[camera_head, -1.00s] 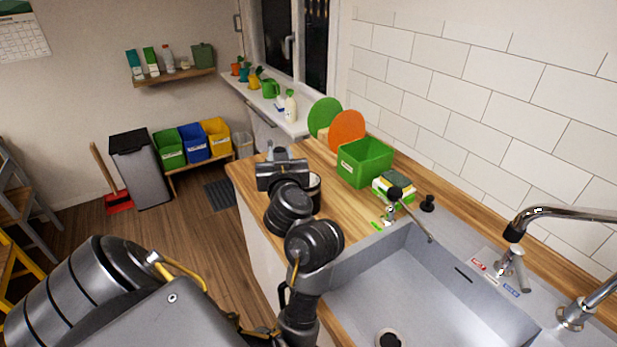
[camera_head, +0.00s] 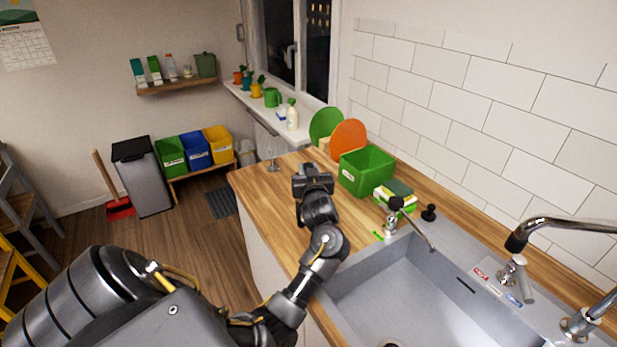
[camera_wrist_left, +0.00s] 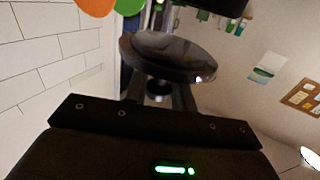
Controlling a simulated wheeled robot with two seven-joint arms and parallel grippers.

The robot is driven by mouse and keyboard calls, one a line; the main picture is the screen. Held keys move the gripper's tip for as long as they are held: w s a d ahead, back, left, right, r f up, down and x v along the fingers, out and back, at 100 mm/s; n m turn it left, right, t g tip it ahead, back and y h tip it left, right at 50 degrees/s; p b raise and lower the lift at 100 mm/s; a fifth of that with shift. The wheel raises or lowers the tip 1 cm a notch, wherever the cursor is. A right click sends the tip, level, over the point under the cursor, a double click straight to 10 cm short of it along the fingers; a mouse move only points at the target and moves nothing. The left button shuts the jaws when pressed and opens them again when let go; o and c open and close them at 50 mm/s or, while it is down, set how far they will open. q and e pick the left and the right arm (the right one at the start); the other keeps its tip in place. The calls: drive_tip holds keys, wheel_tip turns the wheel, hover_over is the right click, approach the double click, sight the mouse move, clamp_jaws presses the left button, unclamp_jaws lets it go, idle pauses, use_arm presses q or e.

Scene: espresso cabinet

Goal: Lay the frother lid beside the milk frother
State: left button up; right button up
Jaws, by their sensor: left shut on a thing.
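My left gripper (camera_head: 313,180) is over the wooden counter, left of the green box. In the left wrist view, my left gripper (camera_wrist_left: 158,94) is shut on the knob of a dark, glossy round lid (camera_wrist_left: 168,55), the frother lid. The lid's disc extends beyond the fingertips. In the head view the lid is hidden by my gripper and wrist. I cannot make out the milk frother in the head view now. A dark shape at the top of the wrist view is cut off and unclear. My right gripper is not in view.
The green box (camera_head: 366,171) stands right of my gripper, with green and orange discs behind it. A sponge holder (camera_head: 396,193) and the sink (camera_head: 395,285) are nearer. A small metallic or clear item (camera_head: 272,161) stands at the counter's far left. Bare wood (camera_head: 265,197) lies left of my gripper.

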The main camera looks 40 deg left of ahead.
use_arm(q)
drive_tip(key=shift+w+a+f+p, duration=0.1)
drive_tip(key=shift+w+f+p, duration=0.15)
drive_tip(key=shift+f+p, duration=0.75)
drive_tip(key=shift+s+f, duration=0.1)
drive_tip(key=shift+f, duration=0.45)
drive_tip(key=shift+f, duration=0.1)
drive_tip(key=shift+f, duration=0.15)
drive_tip(key=o, duration=1)
